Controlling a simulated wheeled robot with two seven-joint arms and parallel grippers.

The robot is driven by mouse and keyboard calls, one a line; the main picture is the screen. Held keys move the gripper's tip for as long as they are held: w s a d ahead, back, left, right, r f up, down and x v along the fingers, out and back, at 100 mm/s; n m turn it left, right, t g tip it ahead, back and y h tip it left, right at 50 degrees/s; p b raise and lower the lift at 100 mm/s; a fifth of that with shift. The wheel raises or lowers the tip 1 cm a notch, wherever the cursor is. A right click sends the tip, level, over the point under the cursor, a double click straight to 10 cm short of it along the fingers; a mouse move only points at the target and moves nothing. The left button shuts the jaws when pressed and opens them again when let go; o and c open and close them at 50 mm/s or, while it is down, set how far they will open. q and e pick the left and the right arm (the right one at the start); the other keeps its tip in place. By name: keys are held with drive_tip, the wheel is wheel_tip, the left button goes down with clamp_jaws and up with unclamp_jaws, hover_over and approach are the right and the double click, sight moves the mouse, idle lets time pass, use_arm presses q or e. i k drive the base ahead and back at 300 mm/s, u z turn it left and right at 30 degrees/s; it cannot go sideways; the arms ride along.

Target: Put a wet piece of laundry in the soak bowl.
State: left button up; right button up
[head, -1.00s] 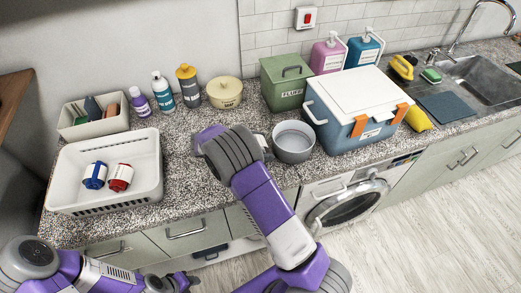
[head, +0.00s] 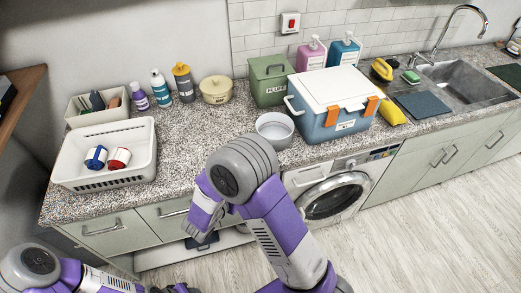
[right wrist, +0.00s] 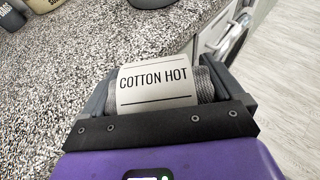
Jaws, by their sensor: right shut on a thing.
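My right gripper (right wrist: 155,95) is shut on a grey rolled cloth (right wrist: 204,85) with a white label reading "COTTON HOT". In the head view my forearm mostly hides the cloth, and the hand is in front of the counter's front edge. A grey round bowl (head: 275,131) stands on the counter beyond my right arm, apart from the held cloth. A white basket (head: 140,172) at the left holds a blue-and-white roll (head: 96,157) and a red-and-white roll (head: 119,159). Whether any cloth is wet cannot be seen. My left gripper (head: 178,289) is partly cut off at the bottom edge.
A blue-and-white cooler box (head: 330,105) stands right of the bowl, with a green bin (head: 268,85) behind. A beige lidded pot (head: 216,90) and several bottles stand at the back. Speckled counter (head: 195,130) is clear between basket and bowl. A washing machine (head: 335,195) sits below.

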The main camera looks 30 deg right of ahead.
sight(275, 132)
drive_tip(key=z, duration=0.45)
drive_tip(key=k, duration=1.15)
drive_tip(key=u, duration=0.35)
drive_tip(key=i, duration=1.15)
drive_tip(key=z, duration=0.75)
drive_tip(key=i, duration=0.5)
drive_tip(key=z, duration=0.6)
